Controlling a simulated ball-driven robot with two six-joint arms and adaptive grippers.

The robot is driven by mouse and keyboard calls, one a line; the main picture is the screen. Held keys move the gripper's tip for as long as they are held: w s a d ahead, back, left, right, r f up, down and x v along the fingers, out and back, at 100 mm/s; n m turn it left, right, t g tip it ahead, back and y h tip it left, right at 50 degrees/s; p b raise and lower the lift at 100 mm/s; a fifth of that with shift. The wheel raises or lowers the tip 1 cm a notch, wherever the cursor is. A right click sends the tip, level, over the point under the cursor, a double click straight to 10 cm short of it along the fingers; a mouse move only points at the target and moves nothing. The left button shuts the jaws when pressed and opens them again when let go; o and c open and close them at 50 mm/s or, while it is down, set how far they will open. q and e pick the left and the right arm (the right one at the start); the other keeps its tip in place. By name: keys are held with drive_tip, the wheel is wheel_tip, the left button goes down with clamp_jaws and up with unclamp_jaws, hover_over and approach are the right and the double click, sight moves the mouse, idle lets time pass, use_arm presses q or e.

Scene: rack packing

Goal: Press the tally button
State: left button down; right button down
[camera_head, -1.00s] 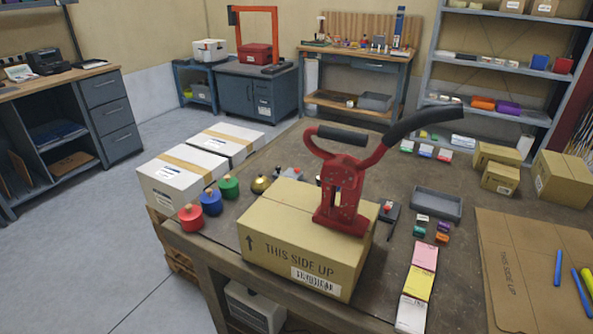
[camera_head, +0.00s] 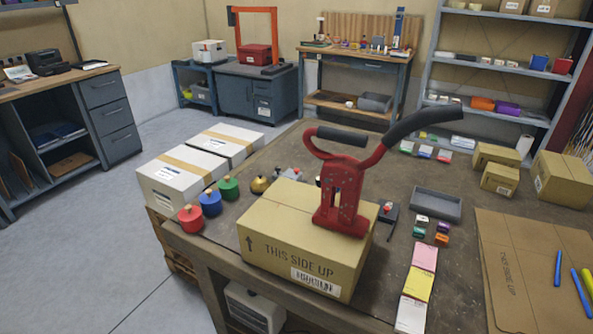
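A small dark box with a red button on top (camera_head: 388,211), which looks like the tally button, sits on the workbench (camera_head: 340,150). It is just right of the large cardboard box, partly behind it and close to the red tool. The button's lower part and any cable are too small to make out clearly. Neither of my grippers shows in the head view.
A cardboard box (camera_head: 300,240) marked "THIS SIDE UP" carries a red tool (camera_head: 342,195) with black handles. A grey tray (camera_head: 435,206), small coloured blocks (camera_head: 420,232) and coloured pads (camera_head: 419,283) lie right of the button. Red, blue and green weights (camera_head: 210,202) stand left.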

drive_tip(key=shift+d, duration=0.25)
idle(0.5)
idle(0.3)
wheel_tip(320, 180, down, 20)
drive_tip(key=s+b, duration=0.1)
drive_tip(key=b, duration=1.8)
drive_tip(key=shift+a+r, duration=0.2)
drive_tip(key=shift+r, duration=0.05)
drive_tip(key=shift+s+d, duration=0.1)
